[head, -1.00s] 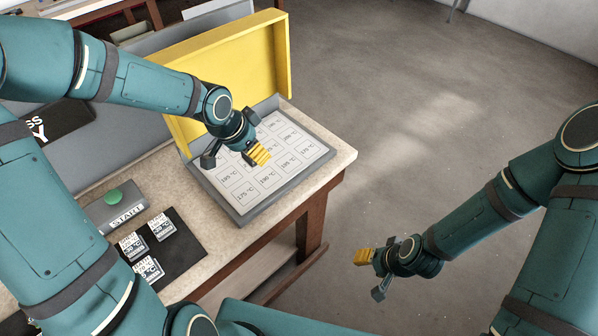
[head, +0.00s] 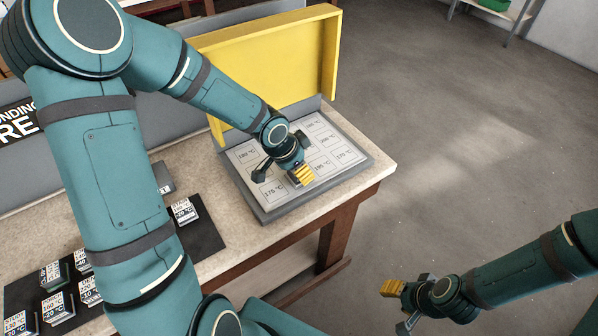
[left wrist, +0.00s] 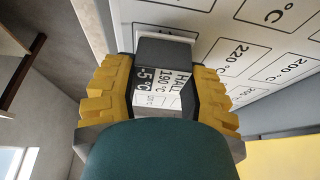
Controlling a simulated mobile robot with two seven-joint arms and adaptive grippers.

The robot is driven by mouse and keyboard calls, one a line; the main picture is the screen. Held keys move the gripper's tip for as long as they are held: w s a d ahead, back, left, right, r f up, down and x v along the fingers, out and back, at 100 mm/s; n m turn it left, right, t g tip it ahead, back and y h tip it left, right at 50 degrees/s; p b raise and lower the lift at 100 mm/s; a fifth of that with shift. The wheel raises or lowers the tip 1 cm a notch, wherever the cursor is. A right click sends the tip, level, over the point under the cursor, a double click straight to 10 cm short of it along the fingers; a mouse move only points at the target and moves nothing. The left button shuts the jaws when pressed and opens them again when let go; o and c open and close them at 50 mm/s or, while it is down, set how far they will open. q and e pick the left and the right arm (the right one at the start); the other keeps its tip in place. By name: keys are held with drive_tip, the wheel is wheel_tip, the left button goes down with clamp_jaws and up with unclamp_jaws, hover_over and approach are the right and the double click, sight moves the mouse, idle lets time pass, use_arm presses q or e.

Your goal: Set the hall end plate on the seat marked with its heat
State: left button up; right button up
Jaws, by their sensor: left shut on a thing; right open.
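My left gripper (head: 303,174) is shut on the hall end plate, low over the seat board (head: 262,212). In the left wrist view the plate (left wrist: 165,55) is a dark block between the yellow fingers (left wrist: 166,92), with a white label reading HALL, 190 °C and -5 °C. The board has printed seats, among them 175 °C (head: 272,192) and 195 °C (head: 320,168). The gripper hides the seat between these two in the head view. I cannot tell whether the plate touches the board. My right gripper (head: 402,308) is open and empty, over the floor.
A raised yellow panel (head: 270,65) stands behind the board. A dark mat (head: 205,238) with several labelled blocks (head: 58,306) lies at the left, partly hidden by my left arm. The bench (head: 370,178) ends just right of the board; open floor lies beyond.

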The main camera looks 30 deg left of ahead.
use_arm(q)
drive_tip(key=shift+f, duration=0.15)
drive_tip(key=shift+f, duration=0.15)
drive_tip(key=o, duration=1)
drive_tip(key=shift+o, duration=0.2)
